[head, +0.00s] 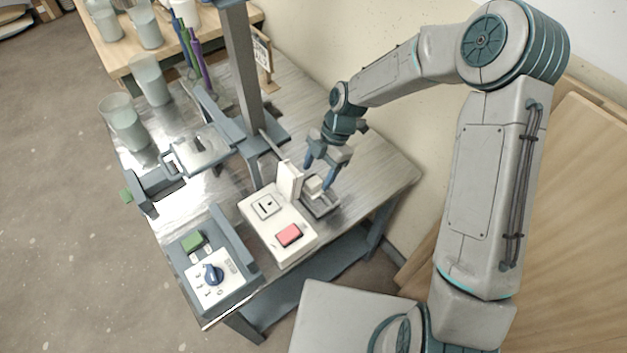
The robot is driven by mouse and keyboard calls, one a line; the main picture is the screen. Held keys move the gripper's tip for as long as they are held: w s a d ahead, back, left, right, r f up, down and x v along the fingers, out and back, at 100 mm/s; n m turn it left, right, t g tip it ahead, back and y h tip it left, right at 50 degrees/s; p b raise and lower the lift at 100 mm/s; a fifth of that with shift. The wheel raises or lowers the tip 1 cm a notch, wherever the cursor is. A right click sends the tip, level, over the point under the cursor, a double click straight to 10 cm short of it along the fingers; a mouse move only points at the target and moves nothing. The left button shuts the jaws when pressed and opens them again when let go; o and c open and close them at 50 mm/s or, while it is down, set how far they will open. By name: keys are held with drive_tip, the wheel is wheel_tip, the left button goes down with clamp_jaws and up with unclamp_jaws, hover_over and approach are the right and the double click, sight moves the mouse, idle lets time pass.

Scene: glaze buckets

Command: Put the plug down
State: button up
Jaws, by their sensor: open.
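A small white block that looks like the plug (313,186) sits at a small grey holder (322,207) on the bench. My gripper (319,178) is open, with its blue fingers pointing down around or just above the plug, one on each side. I cannot tell whether a finger touches it. Left of the holder is a white box with a socket (265,206) and a red switch (288,235). A white upright piece (290,180) stands between the socket and the plug. The plug's underside is hidden.
A grey control box (213,277) with a blue knob and green button stands at the bench's front left. A mixer stand with a tall column (242,70) rises behind. Clear buckets (124,122) stand at the left edge. The bench (385,172) is bare to the right.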

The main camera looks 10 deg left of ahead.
drive_tip(key=d+r+m+t+h, duration=0.2)
drive_tip(key=d+r+m, duration=0.6)
drive_tip(key=d+r, duration=0.4)
drive_tip(key=s+d+r+m+t, duration=0.2)
drive_tip(key=s+d+r+m, duration=0.2)
drive_tip(key=m, duration=0.6)
drive_tip(key=s+d+r+m+t+h, duration=0.1)
drive_tip(key=s+d+r+m+t, duration=0.1)
drive_tip(key=s+d+r+m, duration=0.3)
drive_tip(key=s+d+m, duration=0.4)
drive_tip(key=s+m, duration=0.1)
drive_tip(key=shift+s+r, duration=0.2)
drive_tip(key=shift+s, duration=0.05)
drive_tip(key=shift+w+p+v, duration=0.2)
drive_tip(key=shift+p+v, duration=0.7)
drive_tip(key=shift+v, duration=0.05)
drive_tip(key=shift+f, duration=0.1)
drive_tip(key=c, duration=0.6)
drive_tip(key=shift+a, duration=0.15)
